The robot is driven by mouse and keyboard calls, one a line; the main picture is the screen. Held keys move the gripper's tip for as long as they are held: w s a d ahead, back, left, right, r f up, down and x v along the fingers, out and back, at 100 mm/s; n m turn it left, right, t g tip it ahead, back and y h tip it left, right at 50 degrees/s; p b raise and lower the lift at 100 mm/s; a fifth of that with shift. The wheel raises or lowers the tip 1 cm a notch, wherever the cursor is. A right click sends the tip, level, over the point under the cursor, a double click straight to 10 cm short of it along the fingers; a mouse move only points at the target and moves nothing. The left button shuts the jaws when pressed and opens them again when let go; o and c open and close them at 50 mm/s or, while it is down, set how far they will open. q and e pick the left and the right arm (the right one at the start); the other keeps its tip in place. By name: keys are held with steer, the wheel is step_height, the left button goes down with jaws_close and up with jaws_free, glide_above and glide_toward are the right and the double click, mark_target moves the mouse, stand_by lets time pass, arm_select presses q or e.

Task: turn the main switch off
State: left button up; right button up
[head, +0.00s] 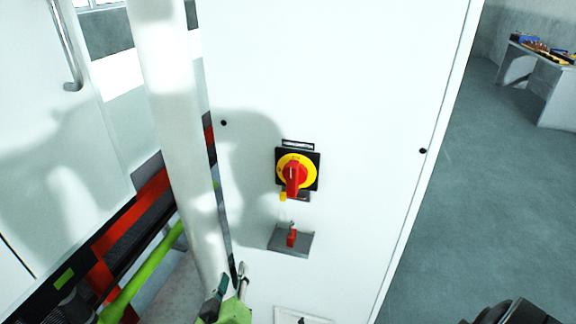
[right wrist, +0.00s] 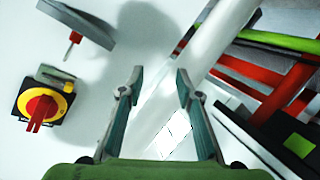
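The main switch (head: 296,170) is a red handle on a yellow disc with a black square plate, on the white cabinet front. In the head view its handle stands roughly upright. It also shows at the left of the right wrist view (right wrist: 40,107). My right gripper (head: 232,276) is below and left of the switch in the head view, apart from it. In the right wrist view its two fingers (right wrist: 157,82) are spread with nothing between them. My left gripper is not in view.
A small red lever on a grey plate (head: 305,243) sits just below the switch. A white post (head: 175,110) stands left of it. Red and green bars (head: 150,275) lie at the lower left. A table (head: 556,88) stands far right, with open floor before it.

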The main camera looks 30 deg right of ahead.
steer(key=s+d+r+m+h, duration=0.1)
steer(key=s+r+m+h, duration=0.15)
steer(key=r, duration=0.55)
steer(key=s+d+r+m+h, duration=0.1)
steer(key=d+r+m, duration=0.15)
steer(key=r, duration=0.55)
steer(key=m+h+p, duration=0.2)
steer(key=m+h, duration=0.1)
steer(key=m, duration=0.2)
glide_toward(291, 175)
steer(key=shift+g+y, duration=0.25)
steer(key=shift+g, duration=0.15)
steer(key=p+x, duration=0.1)
steer(key=x, duration=0.2)
steer(key=p+x, duration=0.2)
steer(key=r+p+x, duration=0.1)
steer(key=x, duration=0.2)
steer(key=shift+w+d, duration=0.2)
steer(key=shift+w, duration=0.1)
steer(key=shift+w+d+f, duration=0.15)
steer(key=shift+w+d, duration=0.1)
steer(key=shift+d, duration=0.15)
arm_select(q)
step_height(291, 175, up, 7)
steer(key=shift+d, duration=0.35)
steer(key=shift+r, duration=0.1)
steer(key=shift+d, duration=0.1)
arm_select(e)
jaws_close()
